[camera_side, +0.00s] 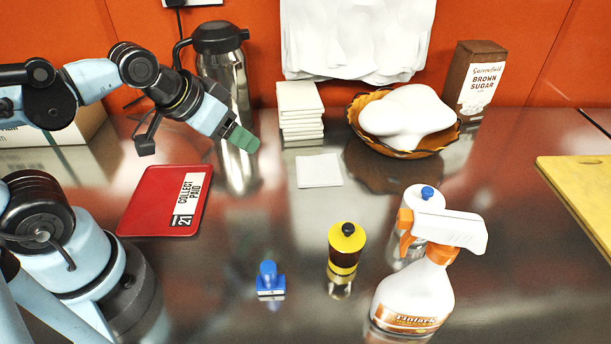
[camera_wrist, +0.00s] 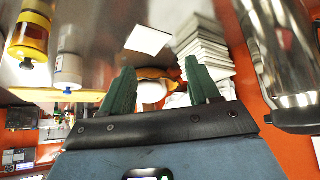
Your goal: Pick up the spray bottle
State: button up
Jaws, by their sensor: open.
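The spray bottle (camera_side: 414,295) is white with an orange collar and trigger and a white spray head. It stands upright at the front right of the steel counter in the side view. My gripper (camera_side: 243,140) is in the air at the upper left, well apart from the bottle, near the steel flask. In the wrist view my gripper (camera_wrist: 160,88) shows two green fingers spread apart with nothing held between them. I cannot make out the spray bottle in the wrist view.
A red board (camera_side: 166,201), flask (camera_side: 222,70), basket (camera_side: 403,145) and yellow board (camera_side: 583,190) lie around. The counter's middle is fairly clear.

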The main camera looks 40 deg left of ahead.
jog(key=d+r+m+t+h, duration=0.1)
jog(key=d+m+h, duration=0.15)
jog(key=d, duration=0.35)
jog(key=d+r+m+h, duration=0.2)
jog(key=d+m, duration=0.1)
jog(key=d, duration=0.3)
jog(key=m+h, duration=0.5)
jog(key=h, duration=0.1)
send_near(397, 219)
jog(key=w+d, duration=0.2)
jog(key=shift+g, duration=0.4)
jog(key=shift+f+x, duration=0.15)
jog(key=shift+x, duration=1.5)
jog(key=shift+f+x, duration=0.15)
jog(key=shift+x, duration=1.5)
jog(key=shift+w+d+f, duration=0.1)
jog(key=shift+w+d, duration=0.3)
jog(key=shift+d, duration=0.35)
jog(key=shift+w+d+f, duration=0.15)
jog(key=shift+w+d, duration=0.2)
jog(key=shift+d, duration=0.35)
jog(key=shift+x, duration=0.85)
jog(key=shift+c, duration=0.4)
grip_shut()
